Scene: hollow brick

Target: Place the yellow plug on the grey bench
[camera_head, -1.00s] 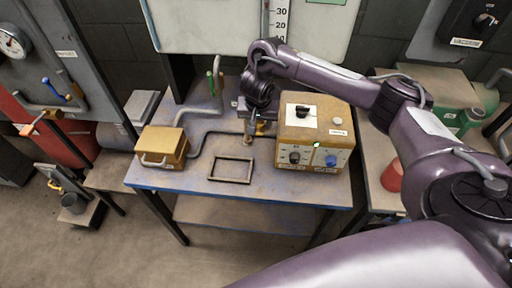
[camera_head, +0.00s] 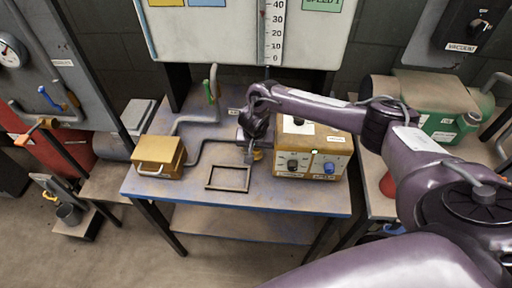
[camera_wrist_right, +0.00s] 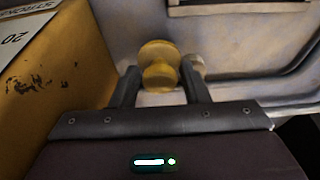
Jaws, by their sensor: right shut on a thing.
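The yellow plug (camera_wrist_right: 159,66), a rounded knob shape, sits between the fingers of my right gripper (camera_wrist_right: 160,88) in the right wrist view, and the gripper is shut on it. In the head view my right gripper (camera_head: 250,156) is low over the grey bench (camera_head: 290,197), just left of the yellow control box. Only a small part of the plug (camera_head: 257,155) shows there. I cannot tell whether the plug touches the bench top. My left gripper is not in view.
The yellow control box (camera_head: 313,166) stands close right of the gripper. A dark rectangular frame (camera_head: 228,188) lies in front of it to the left. A yellow box with a handle (camera_head: 159,154) and grey pipes (camera_head: 196,142) are further left. The bench's front right strip is clear.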

